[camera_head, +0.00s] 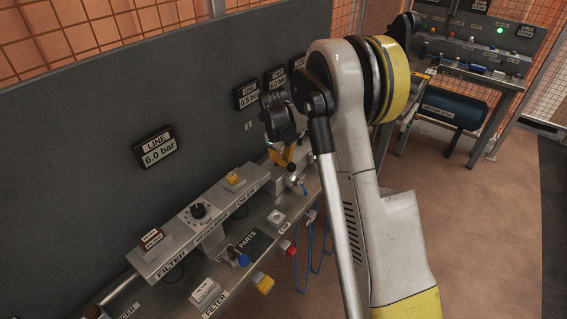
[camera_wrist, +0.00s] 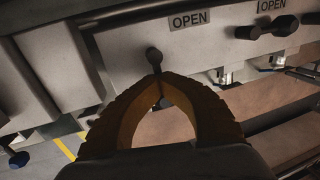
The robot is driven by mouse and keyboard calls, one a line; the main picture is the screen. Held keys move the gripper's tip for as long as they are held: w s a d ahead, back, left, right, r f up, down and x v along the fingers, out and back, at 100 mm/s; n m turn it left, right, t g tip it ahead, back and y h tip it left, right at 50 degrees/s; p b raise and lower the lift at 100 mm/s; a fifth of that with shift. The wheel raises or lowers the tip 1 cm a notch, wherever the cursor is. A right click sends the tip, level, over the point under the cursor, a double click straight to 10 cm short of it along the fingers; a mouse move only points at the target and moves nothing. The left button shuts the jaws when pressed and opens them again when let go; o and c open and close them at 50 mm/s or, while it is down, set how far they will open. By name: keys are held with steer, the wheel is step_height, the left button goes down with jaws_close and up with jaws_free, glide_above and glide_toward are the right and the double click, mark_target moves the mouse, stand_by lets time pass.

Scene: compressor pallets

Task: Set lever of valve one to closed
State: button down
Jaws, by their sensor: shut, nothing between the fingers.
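My gripper (camera_head: 281,156) reaches down over the valve block (camera_head: 289,178) beyond the labelled oiler in the head view. In the wrist view its brown fingers (camera_wrist: 161,88) are shut, tips together, with nothing between them. A dark round-ended lever (camera_wrist: 154,57) shows just beyond the tips, left of and below an OPEN label (camera_wrist: 189,20). The tips overlap its lower end; I cannot tell whether they touch it. A second dark lever (camera_wrist: 267,28) lies sideways below another OPEN label (camera_wrist: 271,5). Which lever is valve one is not readable. In the head view the levers are mostly hidden.
A filter, regulator and oiler unit (camera_head: 198,225) stands on the bench left of the valve block. Blue hoses (camera_head: 312,250) hang from the bench's front edge. A grey panel (camera_head: 70,120) with pressure displays (camera_head: 155,146) rises behind. Open floor lies to the right.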

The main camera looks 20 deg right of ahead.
steer(key=shift+s+d+f, duration=0.1)
steer(key=shift+s+d, duration=0.15)
steer(key=shift+s, duration=0.05)
